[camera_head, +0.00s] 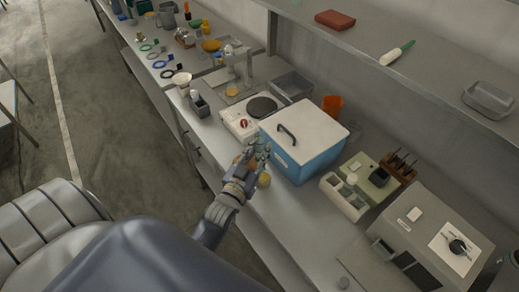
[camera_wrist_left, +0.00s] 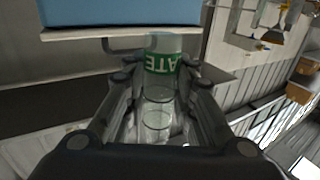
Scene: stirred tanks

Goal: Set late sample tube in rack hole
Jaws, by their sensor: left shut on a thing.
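My left gripper (camera_head: 256,160) is above the front part of the bench, just left of the blue box. In the left wrist view its fingers (camera_wrist_left: 160,90) are shut around a clear sample tube (camera_wrist_left: 161,42) with a green band whose letters read "ATE". The tube shows between the fingers, with its far end sticking out past the tips. In the head view the tube is too small to make out. I cannot tell which thing is the rack. A white holder with openings (camera_head: 337,191) and a brown stand with dark items (camera_head: 401,162) are on the bench right of the box. My right gripper is not in view.
The blue box with a white lid (camera_head: 296,166) stands close beside my left gripper. A hot plate (camera_head: 246,121) and a metal tray (camera_head: 291,86) are behind it. A grey machine (camera_head: 415,214) stands at right. A small yellow thing (camera_head: 264,180) is beside the gripper.

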